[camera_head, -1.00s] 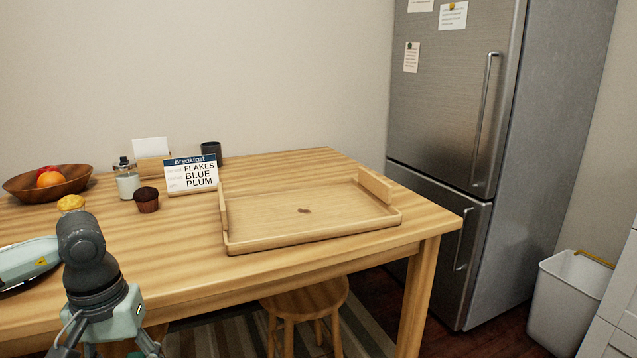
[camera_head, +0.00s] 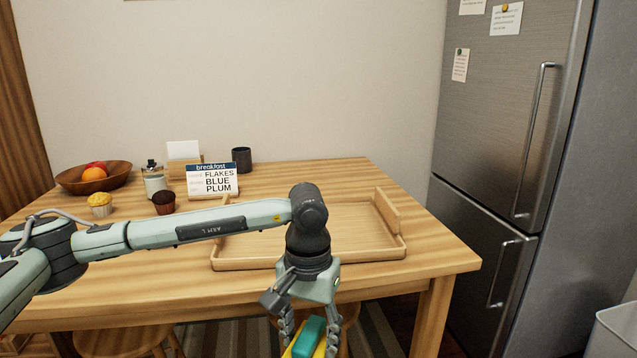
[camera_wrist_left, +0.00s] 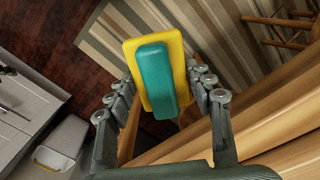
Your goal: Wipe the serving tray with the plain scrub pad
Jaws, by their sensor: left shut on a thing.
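The serving tray (camera_head: 370,250) is a wooden tray with raised sides and an end handle, lying on the wooden table; my left arm covers part of it. In the earlier head frame a small dark spot shows on it; my arm hides that area now. My left gripper (camera_head: 308,345) hangs in front of the table's front edge, below the tray, shut on the scrub pad (camera_head: 310,337). The pad has a yellow base and a teal block on top; it also shows between the fingers in the left wrist view (camera_wrist_left: 157,82). My right gripper is not in view.
Stools stand under the front edge. A fridge (camera_head: 490,130) is at right, with a bin (camera_head: 612,335) at lower right.

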